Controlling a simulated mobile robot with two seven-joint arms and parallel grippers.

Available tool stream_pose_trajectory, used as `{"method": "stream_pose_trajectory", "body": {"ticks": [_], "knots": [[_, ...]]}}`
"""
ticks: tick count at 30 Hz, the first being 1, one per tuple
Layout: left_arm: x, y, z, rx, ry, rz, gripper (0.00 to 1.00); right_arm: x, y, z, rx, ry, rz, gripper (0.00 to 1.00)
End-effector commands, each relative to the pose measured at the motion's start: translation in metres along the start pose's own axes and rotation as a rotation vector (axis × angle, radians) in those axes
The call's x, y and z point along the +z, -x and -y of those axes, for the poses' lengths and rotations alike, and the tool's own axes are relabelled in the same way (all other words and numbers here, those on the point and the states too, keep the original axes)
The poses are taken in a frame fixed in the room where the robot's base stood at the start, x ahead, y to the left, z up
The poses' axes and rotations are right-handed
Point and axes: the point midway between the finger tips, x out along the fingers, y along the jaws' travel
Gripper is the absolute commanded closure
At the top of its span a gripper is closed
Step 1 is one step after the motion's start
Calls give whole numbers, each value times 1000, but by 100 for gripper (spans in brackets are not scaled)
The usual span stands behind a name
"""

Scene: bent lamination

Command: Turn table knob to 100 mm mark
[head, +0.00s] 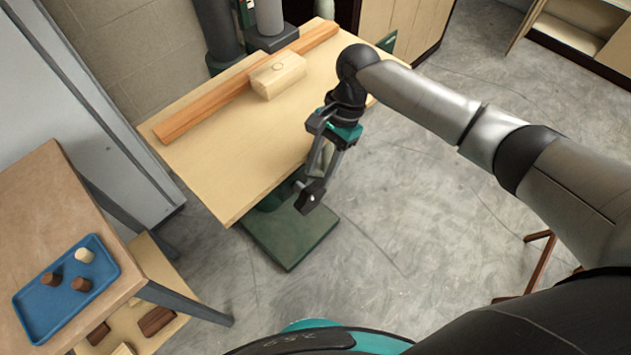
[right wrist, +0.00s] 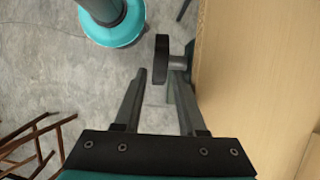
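The table knob (right wrist: 162,59) is a dark, bar-like handle on a short grey shaft at the table's edge in the right wrist view. In the head view the knob (head: 310,195) shows below the table's front edge. My right gripper (head: 322,168) is at that edge, fingers pointing down towards the knob. In the right wrist view my right gripper (right wrist: 156,75) is open, with the knob just beyond its fingertips; I cannot tell whether they touch. The light wooden table (head: 215,170) is level. No 100 mm mark is readable. My left gripper is out of view.
A long wooden fence (head: 205,108) and a pale block (head: 279,74) lie on the table. A green base plate (head: 290,236) is on the floor below. A side bench at left holds a blue tray (head: 48,322) with several small wooden pieces. The floor at right is mostly open.

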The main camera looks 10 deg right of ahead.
Motion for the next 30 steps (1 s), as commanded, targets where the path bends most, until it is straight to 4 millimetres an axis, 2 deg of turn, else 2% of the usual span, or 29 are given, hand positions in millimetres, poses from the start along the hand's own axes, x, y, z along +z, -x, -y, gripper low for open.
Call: {"method": "stream_pose_trajectory", "body": {"ticks": [1,6,18,28,30], "knots": [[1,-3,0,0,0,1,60,0,-11,0,1,-1,1,60],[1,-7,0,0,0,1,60,0,-30,0,0,1,1,60],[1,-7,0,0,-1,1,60,0,-36,0,-1,1,0,60],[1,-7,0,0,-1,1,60,0,-36,0,0,1,0,97],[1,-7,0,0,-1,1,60,0,-36,0,0,1,0,100]]}}
